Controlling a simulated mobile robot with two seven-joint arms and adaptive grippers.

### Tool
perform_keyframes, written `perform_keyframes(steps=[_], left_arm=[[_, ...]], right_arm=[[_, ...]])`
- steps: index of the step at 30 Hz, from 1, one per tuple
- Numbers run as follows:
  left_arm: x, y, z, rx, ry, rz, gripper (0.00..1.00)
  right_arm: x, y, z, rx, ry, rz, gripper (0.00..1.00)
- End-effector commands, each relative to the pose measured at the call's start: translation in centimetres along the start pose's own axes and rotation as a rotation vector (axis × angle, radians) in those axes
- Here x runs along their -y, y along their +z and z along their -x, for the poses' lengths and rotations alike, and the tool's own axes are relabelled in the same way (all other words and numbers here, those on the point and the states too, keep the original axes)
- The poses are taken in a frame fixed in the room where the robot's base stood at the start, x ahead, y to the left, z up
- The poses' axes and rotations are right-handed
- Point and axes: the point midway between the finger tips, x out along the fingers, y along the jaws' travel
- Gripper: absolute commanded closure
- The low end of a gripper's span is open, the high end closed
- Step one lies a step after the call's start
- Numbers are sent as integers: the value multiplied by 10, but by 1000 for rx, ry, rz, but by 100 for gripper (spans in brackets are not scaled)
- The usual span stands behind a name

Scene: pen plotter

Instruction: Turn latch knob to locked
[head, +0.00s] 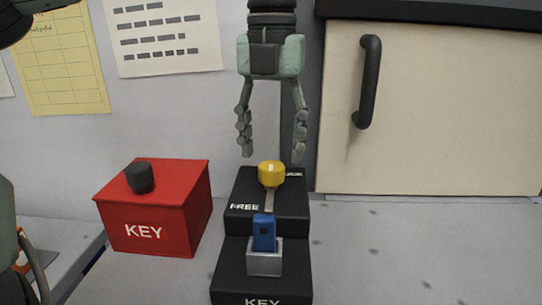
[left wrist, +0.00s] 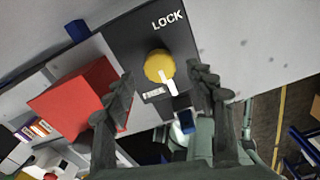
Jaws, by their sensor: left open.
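The yellow latch knob (head: 271,174) stands on top of a black stepped block (head: 240,185). A pale pointer strip runs from the knob towards the block's front, beside the FREE label (head: 245,207). The LOCK label (left wrist: 167,19) is on the far side of the knob in the left wrist view and is partly hidden in the head view. My left gripper (head: 273,154) hangs fingers down just above the knob, open and empty. In the left wrist view the knob (left wrist: 156,65) shows between its spread fingers. My right gripper is not in view.
A blue key (head: 264,232) stands in a grey holder (head: 264,262) on the block's lower step. A red KEY box (head: 155,220) with a black knob (head: 140,178) is at left. A pale cabinet door with a dark handle (head: 369,82) is at right. The counter's right side is clear.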

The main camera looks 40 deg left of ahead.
Motion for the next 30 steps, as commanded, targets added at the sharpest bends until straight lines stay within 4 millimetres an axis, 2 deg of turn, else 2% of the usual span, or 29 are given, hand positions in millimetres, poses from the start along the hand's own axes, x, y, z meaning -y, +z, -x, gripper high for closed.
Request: perform_keyframes(steps=[1,6,16,27,30], left_arm=[[0,0,-8,-3,2,0,44],[0,0,-24,-1,1,0,44],[0,0,-27,1,0,1,45],[0,0,-27,1,1,1,91],[0,0,-27,1,1,2,94]], right_arm=[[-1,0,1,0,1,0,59],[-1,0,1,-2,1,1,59],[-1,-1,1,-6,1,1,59],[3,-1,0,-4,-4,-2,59],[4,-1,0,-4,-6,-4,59]])
